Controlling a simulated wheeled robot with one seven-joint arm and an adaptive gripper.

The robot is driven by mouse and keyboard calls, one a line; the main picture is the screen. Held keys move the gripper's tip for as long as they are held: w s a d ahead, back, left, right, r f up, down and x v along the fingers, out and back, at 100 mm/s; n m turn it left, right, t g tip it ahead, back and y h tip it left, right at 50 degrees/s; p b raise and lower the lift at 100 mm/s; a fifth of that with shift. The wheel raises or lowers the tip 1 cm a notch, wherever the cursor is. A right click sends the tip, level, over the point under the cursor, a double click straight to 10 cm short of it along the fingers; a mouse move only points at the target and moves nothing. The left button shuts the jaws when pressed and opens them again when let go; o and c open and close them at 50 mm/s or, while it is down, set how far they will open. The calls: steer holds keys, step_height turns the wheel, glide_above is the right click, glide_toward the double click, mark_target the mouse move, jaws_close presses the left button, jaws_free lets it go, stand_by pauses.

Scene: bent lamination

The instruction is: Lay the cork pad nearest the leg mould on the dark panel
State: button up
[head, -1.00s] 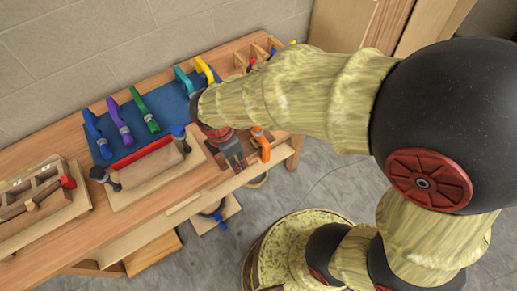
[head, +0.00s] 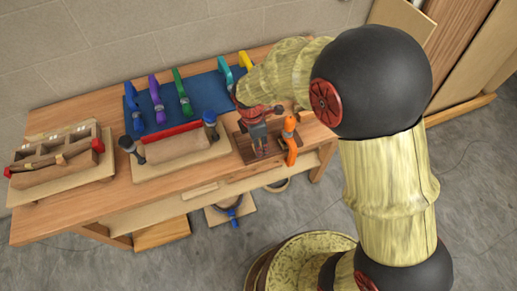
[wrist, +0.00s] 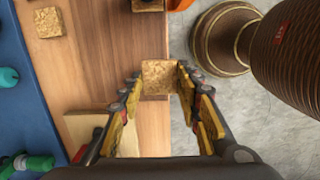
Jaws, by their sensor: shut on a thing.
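My gripper (wrist: 158,85) is shut on a cork pad (wrist: 158,78), a small speckled tan block between the fingertips in the wrist view. In the head view my gripper (head: 262,150) is over the dark panel (head: 244,150), right of the leg mould (head: 170,148). The held pad is hard to make out there. In the wrist view the brown panel (wrist: 95,60) lies left of the held pad. I cannot tell whether the pad touches a surface. Another cork pad (wrist: 48,22) lies at the upper left, and one (wrist: 148,4) at the top edge.
An orange clamp (head: 289,140) stands close right of my gripper. Blue, purple and green clamps stand on a blue mat (head: 205,95) behind. A wooden tool tray (head: 55,160) is at the left. The bench's front edge is close to the held pad, with floor beyond.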

steer(key=shift+w+f, duration=0.6)
steer(key=shift+f, duration=0.15)
steer(key=shift+w+a+f+b, duration=0.1)
steer(key=shift+f+b, duration=0.55)
steer(key=shift+f, duration=0.9)
steer(key=shift+f, duration=0.1)
steer(key=o, duration=0.6)
steer(key=shift+o, duration=0.5)
